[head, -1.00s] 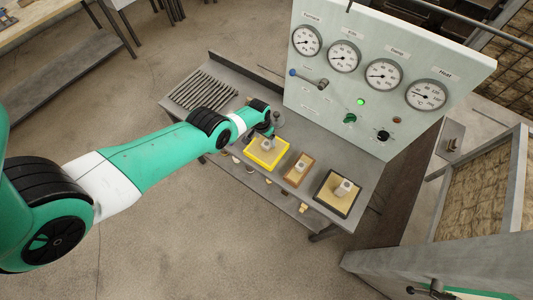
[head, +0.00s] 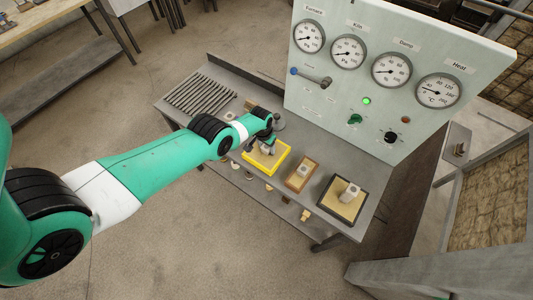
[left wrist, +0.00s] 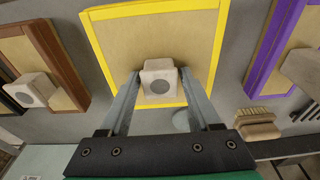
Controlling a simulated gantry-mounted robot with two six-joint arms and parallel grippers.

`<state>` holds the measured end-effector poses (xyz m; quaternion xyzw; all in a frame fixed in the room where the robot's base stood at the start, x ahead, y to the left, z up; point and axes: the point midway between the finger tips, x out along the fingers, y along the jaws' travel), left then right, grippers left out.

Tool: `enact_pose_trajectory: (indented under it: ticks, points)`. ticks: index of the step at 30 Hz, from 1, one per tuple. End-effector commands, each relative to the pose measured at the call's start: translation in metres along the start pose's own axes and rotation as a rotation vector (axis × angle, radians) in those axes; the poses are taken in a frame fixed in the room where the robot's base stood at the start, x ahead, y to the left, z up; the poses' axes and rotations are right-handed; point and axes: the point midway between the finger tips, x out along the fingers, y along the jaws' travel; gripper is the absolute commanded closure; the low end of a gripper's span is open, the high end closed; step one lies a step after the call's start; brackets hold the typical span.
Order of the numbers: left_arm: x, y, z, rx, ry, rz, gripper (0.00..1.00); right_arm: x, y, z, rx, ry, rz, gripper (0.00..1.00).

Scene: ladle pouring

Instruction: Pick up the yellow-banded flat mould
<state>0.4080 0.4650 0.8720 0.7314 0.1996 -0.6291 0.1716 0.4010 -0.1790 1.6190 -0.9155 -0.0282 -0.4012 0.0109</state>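The yellow-banded flat mould (head: 283,163) lies on the bench, a tan plate with a bright yellow border and a pale block handle. In the left wrist view the mould's yellow border (left wrist: 150,10) fills the upper middle. Its pale handle (left wrist: 159,80), with a dark round spot, stands near the border's near edge. My left gripper (head: 264,144) is at the mould. In the left wrist view its two fingers (left wrist: 159,76) are apart, one on each side of the handle, with slim gaps showing. Contact is hard to judge. My right gripper is not in view.
A brown-framed mould (head: 301,174) and a black-framed mould (head: 341,198) lie to the right on the bench. A purple-framed mould (left wrist: 277,50) and a brush (left wrist: 255,124) lie close by in the wrist view. A gauge panel (head: 400,110) stands behind.

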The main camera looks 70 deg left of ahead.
Motion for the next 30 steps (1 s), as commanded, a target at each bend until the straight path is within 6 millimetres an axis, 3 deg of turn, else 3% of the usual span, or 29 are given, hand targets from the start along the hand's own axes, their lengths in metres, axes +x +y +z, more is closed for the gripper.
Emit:
enact_pose_trajectory:
  ticks: [1,10,30]
  points:
    - [0.0001,0.0,0.0001,0.0,0.0,0.0,0.47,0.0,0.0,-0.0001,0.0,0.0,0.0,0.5]
    - [0.0001,0.0,0.0001,0.0,0.0,0.0,1.0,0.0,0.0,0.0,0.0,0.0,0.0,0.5]
    - [0.0003,0.0,0.0002,0.0,0.0,0.0,1.0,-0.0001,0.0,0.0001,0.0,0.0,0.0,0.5]
